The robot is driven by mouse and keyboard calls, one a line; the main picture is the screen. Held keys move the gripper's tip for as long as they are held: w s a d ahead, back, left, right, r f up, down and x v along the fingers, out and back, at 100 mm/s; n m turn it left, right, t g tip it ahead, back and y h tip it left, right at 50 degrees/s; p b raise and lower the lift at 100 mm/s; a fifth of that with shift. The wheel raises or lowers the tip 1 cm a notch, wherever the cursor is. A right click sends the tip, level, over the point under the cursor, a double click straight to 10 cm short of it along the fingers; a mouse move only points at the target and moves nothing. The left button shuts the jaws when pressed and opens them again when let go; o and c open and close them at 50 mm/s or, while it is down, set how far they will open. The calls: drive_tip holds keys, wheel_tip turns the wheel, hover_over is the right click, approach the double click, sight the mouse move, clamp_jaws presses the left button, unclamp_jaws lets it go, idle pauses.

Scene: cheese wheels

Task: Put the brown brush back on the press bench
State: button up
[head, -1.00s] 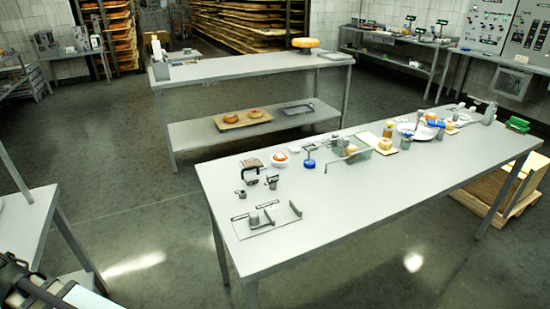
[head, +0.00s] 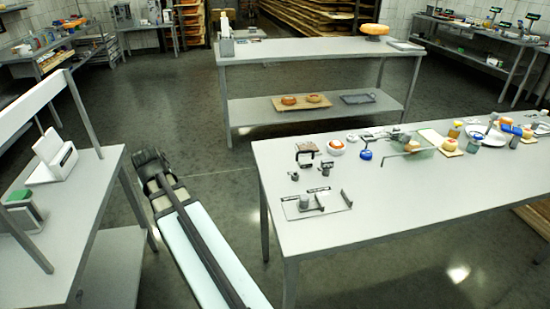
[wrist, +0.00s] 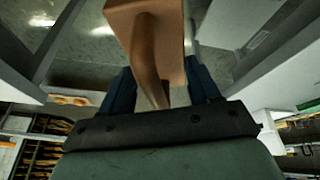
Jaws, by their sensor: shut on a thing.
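In the wrist view my gripper (wrist: 162,82) is shut on the brown brush (wrist: 150,28). The dark blue fingers stand on both sides of its brown handle, and its wide end points away from the palm. In the head view my arm reaches over the floor between the left bench (head: 98,196) and the long right bench (head: 400,205); the brush cannot be made out there. No label shows which bench is the press bench. The right bench carries small metal devices (head: 306,154) and a flat plate with a cylinder (head: 315,205).
A middle bench (head: 300,52) with an orange cheese wheel (head: 372,31) stands further back, with two small cheeses on its lower shelf. The left bench holds a white stand (head: 52,163) and a green-topped box (head: 19,197). Open floor lies between the benches.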

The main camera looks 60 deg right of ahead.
drive_tip(key=s+d+r+m+g+h, duration=0.1)
drive_tip(key=s+d+r+m, duration=0.3)
drive_tip(key=d, duration=1.1)
drive_tip(key=s+d+r+m+g, duration=0.15)
drive_tip(key=s+d+r, duration=0.35)
drive_tip(key=d, duration=1)
drive_tip(key=s+d+r+m+g+h, duration=0.15)
drive_tip(key=s+d+m, duration=0.35)
drive_tip(key=d, duration=0.9)
drive_tip(key=shift+s+a+f+m+y, duration=0.1)
drive_tip(key=shift+s+f+m, duration=0.3)
drive_tip(key=shift+f, duration=1.2)
drive_tip(key=shift+s+d+f+m+y, duration=0.2)
drive_tip(key=shift+f+m, duration=0.3)
drive_tip(key=shift+f, duration=1.05)
drive_tip(key=shift+s+a+f+m+y, duration=0.15)
drive_tip(key=shift+s+f+m, duration=0.3)
drive_tip(key=shift+f, duration=1.15)
drive_tip(key=shift+a, duration=0.1)
drive_tip(key=o, duration=1.2)
drive_tip(key=shift+f, duration=0.15)
